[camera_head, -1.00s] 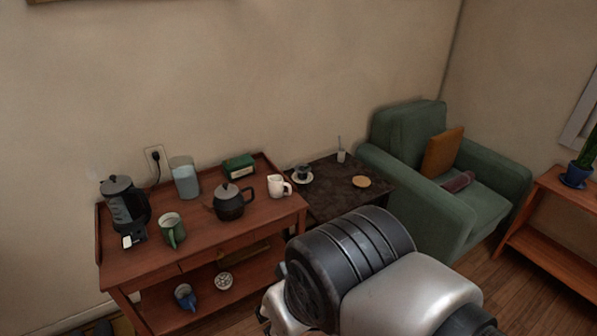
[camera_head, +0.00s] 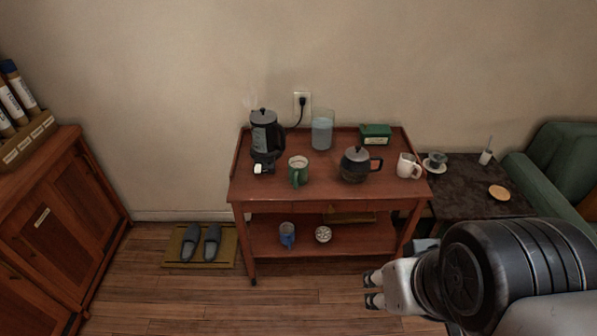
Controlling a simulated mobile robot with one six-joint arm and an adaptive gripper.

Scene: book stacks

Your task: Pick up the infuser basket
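A small round pale object with dark openings (camera_head: 323,234) lies on the lower shelf of the red-brown tea cart (camera_head: 262,196); it looks like the infuser basket, but it is too small to be sure. A blue mug (camera_head: 287,235) stands just left of it. My gripper (camera_head: 370,289) is at the lower right, in front of the cart, pointing left. Its two fingers are apart with nothing seen between them. It appears below and right of the round object in the picture, apart from it.
On the cart top stand a kettle (camera_head: 264,135), green mug (camera_head: 298,171), glass jug (camera_head: 322,130), dark teapot (camera_head: 356,165), green tin (camera_head: 375,134) and white pitcher (camera_head: 407,166). A dark side table (camera_head: 470,185) is right. Slippers (camera_head: 202,243) lie left. The front floor is clear.

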